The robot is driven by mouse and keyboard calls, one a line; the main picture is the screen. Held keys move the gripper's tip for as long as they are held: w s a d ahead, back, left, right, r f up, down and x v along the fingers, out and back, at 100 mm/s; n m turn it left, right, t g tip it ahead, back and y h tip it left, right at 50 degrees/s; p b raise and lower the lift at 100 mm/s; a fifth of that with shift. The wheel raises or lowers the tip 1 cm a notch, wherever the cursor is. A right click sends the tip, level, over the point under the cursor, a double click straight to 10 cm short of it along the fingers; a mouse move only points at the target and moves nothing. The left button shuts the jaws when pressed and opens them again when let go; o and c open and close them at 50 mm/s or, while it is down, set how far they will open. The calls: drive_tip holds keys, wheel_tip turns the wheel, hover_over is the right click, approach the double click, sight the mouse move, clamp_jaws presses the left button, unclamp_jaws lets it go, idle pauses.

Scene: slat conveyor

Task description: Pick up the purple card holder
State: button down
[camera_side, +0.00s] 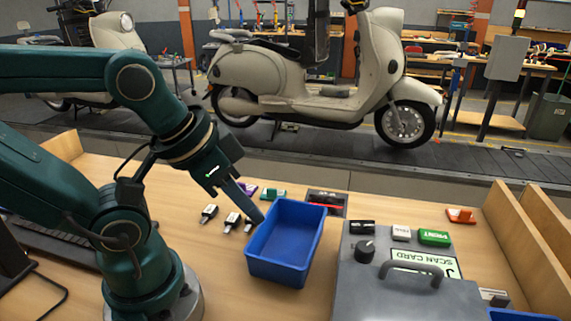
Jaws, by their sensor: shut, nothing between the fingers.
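The purple card holder (249,188) lies on the wooden table just left of a green item, partly hidden behind my gripper. Only a small purple patch of it shows. My gripper (259,217) points down and to the right, with its fingers shut and empty. The fingertips appear beside the left rim of the blue bin, nearer the camera than the card holder. The exact gap to the table and bin cannot be told.
The blue bin (269,266) stands at the table's middle. Several keys (209,212) lie left of it. A green item (273,195) and a black tray (338,198) lie behind. A grey card scanner (352,290) stands right. An orange item (461,215) lies farther right.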

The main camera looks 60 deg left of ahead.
drive_tip(key=shift+c, duration=0.8)
unclamp_jaws()
